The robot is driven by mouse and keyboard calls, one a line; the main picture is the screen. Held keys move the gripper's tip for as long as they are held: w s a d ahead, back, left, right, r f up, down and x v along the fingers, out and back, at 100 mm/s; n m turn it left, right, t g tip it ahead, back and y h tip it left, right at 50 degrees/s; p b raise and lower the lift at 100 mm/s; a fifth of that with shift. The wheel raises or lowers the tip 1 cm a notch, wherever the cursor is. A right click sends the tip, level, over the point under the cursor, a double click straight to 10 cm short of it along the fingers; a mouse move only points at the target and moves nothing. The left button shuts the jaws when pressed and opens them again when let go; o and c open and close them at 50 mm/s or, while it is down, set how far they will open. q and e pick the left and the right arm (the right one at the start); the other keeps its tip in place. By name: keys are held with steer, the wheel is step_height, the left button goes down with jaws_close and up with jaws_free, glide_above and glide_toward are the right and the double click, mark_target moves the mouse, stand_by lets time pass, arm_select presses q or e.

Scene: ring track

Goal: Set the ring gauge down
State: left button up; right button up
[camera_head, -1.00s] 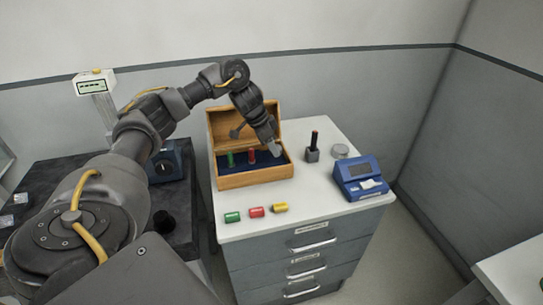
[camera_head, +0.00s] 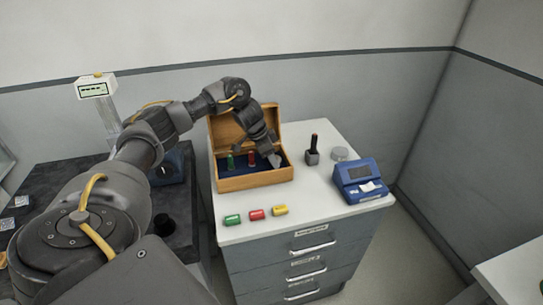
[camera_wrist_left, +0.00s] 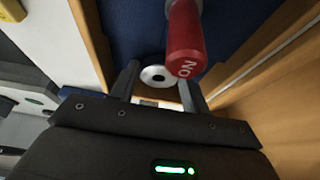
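The ring gauge (camera_wrist_left: 156,75) is a silver disc with a central hole, seen in the left wrist view between the fingertips of my left gripper (camera_wrist_left: 160,82). Both fingers appear to touch its sides. In the head view my left gripper (camera_head: 271,152) points down into the right part of the open wooden box (camera_head: 256,182), with a pale grey piece at its tip. The box has a dark blue lining (camera_wrist_left: 130,25). Whether the ring touches the lining is unclear. My right gripper is out of view.
Green, red and yellow pieces (camera_head: 256,214) lie in front.

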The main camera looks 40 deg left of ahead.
arm_select(q)
steer(key=o, duration=0.3)
steer(key=shift+r, duration=0.35)
steer(key=p+v, duration=0.2)
steer(key=v, duration=0.9)
steer(key=shift+r, duration=0.3)
steer(key=shift+s+a, duration=0.1)
